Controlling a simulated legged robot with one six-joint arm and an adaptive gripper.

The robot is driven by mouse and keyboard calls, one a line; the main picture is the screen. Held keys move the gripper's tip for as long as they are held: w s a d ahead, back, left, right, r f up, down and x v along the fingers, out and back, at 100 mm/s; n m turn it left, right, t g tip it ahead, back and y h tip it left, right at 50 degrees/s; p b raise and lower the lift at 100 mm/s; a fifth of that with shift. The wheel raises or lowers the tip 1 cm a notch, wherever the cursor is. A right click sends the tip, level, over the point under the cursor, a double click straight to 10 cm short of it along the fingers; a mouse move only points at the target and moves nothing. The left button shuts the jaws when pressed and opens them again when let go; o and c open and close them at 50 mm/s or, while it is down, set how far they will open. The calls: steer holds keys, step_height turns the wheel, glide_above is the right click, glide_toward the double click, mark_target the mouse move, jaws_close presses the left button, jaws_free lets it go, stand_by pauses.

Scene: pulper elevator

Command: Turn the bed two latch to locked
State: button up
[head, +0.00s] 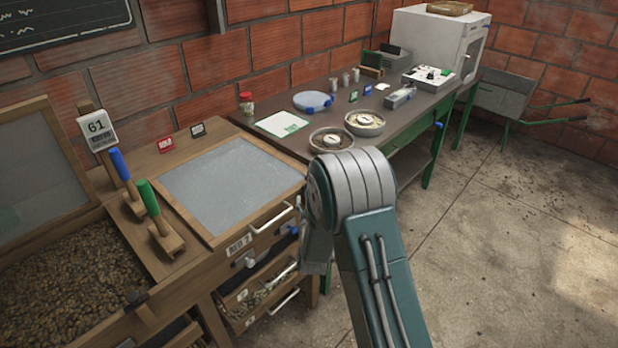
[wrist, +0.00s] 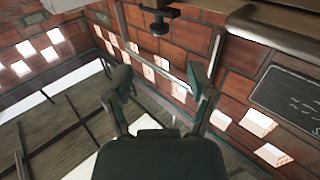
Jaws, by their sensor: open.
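Bed two (head: 289,202) is a wooden box with a closed, greyish clear lid, marked by a "BED 2" label (head: 240,244). A small pale knob-like fitting (head: 246,261) sits on its front just below the label; it looks like the latch, but its turn position cannot be read. In the wrist view a dark knob (wrist: 158,24) hangs from an edge above and beyond the fingers; I cannot tell if it is the same fitting. My gripper (wrist: 163,78) is open and empty, its fingers apart from the knob. In the head view my arm mostly hides it.
A pale bar handle (head: 272,218) and a blue knob (head: 293,229) are at bed two's front right. Open drawers (head: 262,290) jut out below. Bed one, lid raised, holds beans (head: 70,285) at left.

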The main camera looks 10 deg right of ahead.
steer(key=w, duration=0.3)
steer(key=w+d, duration=0.1)
steer(key=w, duration=0.6)
steer(key=shift+w+d, duration=0.1)
steer(key=shift+d, duration=0.2)
steer(key=shift+c, duration=0.3)
jaws_close()
